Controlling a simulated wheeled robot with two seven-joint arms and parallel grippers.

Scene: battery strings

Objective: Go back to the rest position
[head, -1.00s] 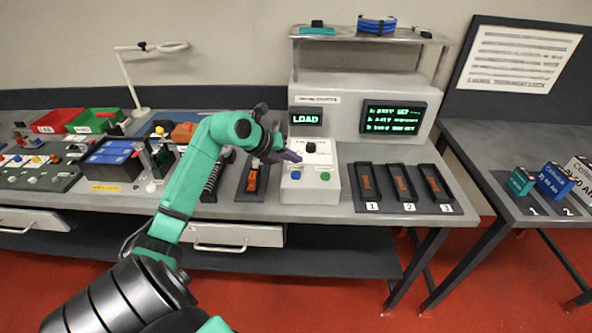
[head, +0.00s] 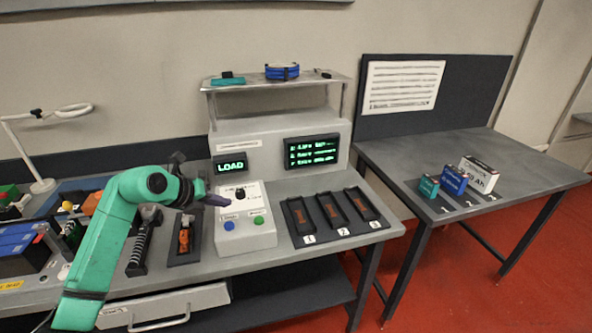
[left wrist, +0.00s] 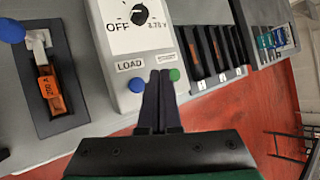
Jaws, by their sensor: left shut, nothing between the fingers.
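My left arm is green and comes in from the left in the head view. Its gripper (head: 218,200) is in front of the grey control box (head: 246,236) with the black knob and the blue and green buttons. In the left wrist view the dark fingers (left wrist: 158,97) are together with nothing between them, overlapping the lower edge of the control box (left wrist: 132,62) near the green button. I cannot tell whether the fingertips touch the box. My right gripper is not in view.
The tester display (head: 230,166) reads LOAD. Three numbered black trays (head: 331,236) lie right of the box. An orange-labelled item sits in a dark holder (head: 183,256) to the left. Several boxed batteries (head: 453,180) stand on the right table (head: 520,165). Red floor lies between the tables.

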